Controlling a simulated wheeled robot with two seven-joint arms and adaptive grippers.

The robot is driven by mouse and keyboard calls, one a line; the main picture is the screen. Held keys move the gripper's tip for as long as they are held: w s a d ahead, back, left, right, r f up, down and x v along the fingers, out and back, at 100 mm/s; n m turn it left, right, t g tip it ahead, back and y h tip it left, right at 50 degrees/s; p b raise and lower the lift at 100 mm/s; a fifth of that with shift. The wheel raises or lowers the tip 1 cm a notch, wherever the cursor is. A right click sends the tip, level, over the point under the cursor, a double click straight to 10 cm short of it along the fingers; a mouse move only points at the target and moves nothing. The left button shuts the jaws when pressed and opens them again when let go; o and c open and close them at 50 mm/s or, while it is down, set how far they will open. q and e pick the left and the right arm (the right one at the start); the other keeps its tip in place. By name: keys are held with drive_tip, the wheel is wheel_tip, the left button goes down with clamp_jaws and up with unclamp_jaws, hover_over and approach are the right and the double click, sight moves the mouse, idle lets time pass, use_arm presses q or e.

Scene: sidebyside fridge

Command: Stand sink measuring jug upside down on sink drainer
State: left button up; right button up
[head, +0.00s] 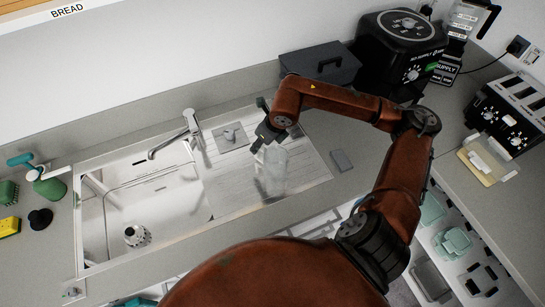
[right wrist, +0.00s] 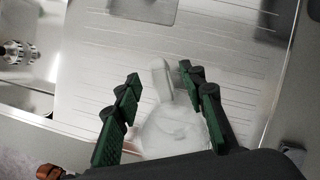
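The clear measuring jug (head: 271,172) is over the ribbed sink drainer (head: 313,168), right of the basin. Its pale handle and cloudy body also show in the right wrist view (right wrist: 172,132). My right gripper (head: 266,136) is at the jug's upper end in the head view. In the right wrist view its green fingers (right wrist: 160,73) are spread on both sides of the jug, with a visible gap at the left finger. I cannot tell whether the jug is upright or inverted, or whether it touches the drainer. My left gripper is out of view.
The sink basin (head: 155,200) holds a small metallic item (head: 137,236). The tap (head: 190,126) stands behind it. A grey block (head: 341,160) lies right of the drainer. A dark box (head: 320,64), a black appliance (head: 400,35) and a toaster (head: 510,112) stand farther off.

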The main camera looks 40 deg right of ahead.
drive_tip(key=x, duration=0.6)
drive_tip(key=shift+f+p, duration=0.1)
drive_tip(key=shift+p, duration=0.25)
clamp_jaws()
